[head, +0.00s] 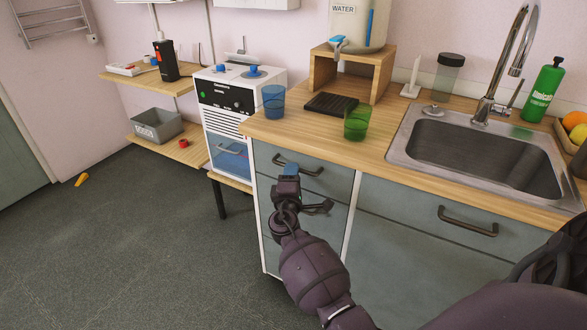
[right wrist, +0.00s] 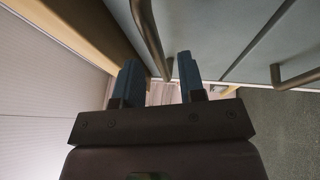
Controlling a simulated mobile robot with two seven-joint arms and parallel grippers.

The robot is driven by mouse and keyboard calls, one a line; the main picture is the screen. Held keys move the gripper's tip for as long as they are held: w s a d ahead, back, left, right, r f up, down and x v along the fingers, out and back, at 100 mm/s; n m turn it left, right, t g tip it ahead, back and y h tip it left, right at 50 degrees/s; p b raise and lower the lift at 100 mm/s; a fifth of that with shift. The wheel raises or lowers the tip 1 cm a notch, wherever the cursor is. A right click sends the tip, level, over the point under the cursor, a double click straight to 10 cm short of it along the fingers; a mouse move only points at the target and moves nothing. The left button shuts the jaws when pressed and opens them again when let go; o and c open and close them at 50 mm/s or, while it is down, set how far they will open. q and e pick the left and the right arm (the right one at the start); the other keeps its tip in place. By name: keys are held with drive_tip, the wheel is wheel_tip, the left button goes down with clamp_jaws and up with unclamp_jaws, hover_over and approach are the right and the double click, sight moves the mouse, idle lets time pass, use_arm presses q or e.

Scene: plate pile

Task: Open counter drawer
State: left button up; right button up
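The counter (head: 262,133) has grey-green drawer fronts under a wooden top. Its top left drawer (head: 335,183) looks shut, flush with the front. A dark bar handle (head: 312,171) runs across it, partly hidden behind my right gripper (head: 290,170). In the right wrist view, my right gripper (right wrist: 158,78) has its two blue fingers apart. The handle (right wrist: 150,35) reaches down into the gap between them, with no clear contact on either finger. A second handle (right wrist: 295,77) shows farther right. My left gripper is out of view.
A sink (head: 485,150) and a wider front with its own handle (head: 467,221) are on the right. Blue (head: 273,101) and green (head: 357,122) cups stand near the counter's edge. A small white stove (head: 235,125) stands left. The floor (head: 130,245) at left is mostly clear.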

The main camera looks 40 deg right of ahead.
drive_tip(key=shift+x, duration=1.3)
clamp_jaws()
